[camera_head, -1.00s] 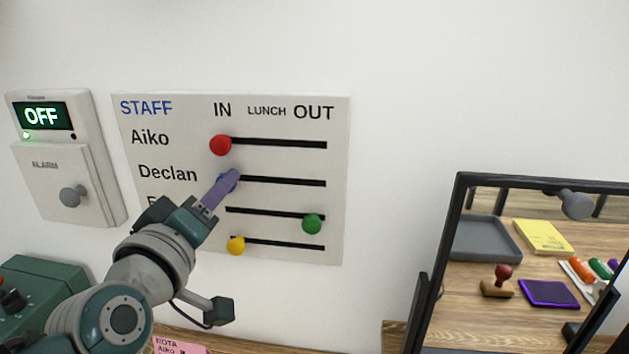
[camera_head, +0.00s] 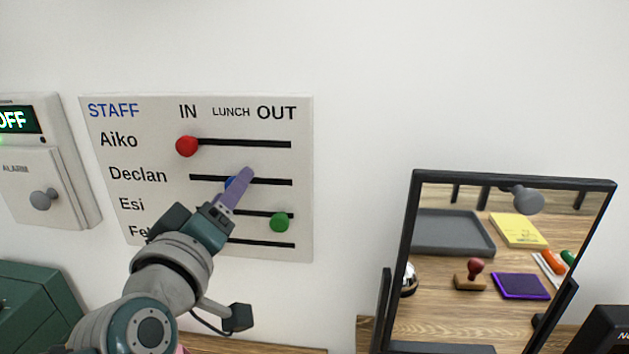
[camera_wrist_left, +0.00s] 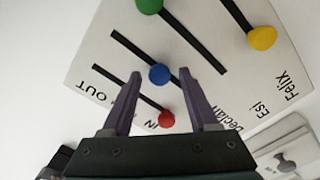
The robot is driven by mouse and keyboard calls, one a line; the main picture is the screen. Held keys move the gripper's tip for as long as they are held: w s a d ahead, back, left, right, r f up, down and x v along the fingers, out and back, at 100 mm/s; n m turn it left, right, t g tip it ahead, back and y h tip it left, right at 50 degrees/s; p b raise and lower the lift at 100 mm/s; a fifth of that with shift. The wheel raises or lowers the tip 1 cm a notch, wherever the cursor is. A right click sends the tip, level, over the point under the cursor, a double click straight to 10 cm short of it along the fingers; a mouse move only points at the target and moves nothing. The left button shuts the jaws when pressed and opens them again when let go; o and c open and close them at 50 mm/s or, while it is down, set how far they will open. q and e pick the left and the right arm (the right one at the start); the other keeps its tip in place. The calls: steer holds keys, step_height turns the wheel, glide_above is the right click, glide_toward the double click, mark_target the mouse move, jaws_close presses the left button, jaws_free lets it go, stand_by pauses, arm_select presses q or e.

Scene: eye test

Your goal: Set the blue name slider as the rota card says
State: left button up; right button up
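The white staff board (camera_head: 240,104) hangs on the wall with IN, LUNCH and OUT columns. The blue slider (camera_head: 231,182) is in Declan's slot, near the slot's middle, partly hidden by my gripper. My left gripper (camera_head: 245,177) reaches up to it with purple fingers. In the left wrist view the blue slider (camera_wrist_left: 159,74) lies between the two spread fingers, with a gap visible on each side. The red slider (camera_head: 187,146) is at IN and the green slider (camera_head: 280,222) near OUT. The yellow slider (camera_wrist_left: 262,38) shows only in the wrist view. No readable rota card shows now.
An alarm box (camera_head: 45,190) with a grey knob is left of the board. A green case (camera_head: 35,300) stands below it. A black-framed mirror (camera_head: 412,220) on the right reflects a desk with a tray, stamp and pads. The wall between board and mirror is clear.

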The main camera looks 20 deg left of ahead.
arm_select(q)
steer(key=shift+b+v, duration=0.35)
steer(key=shift+v, duration=4.65)
steer(key=shift+a, duration=0.1)
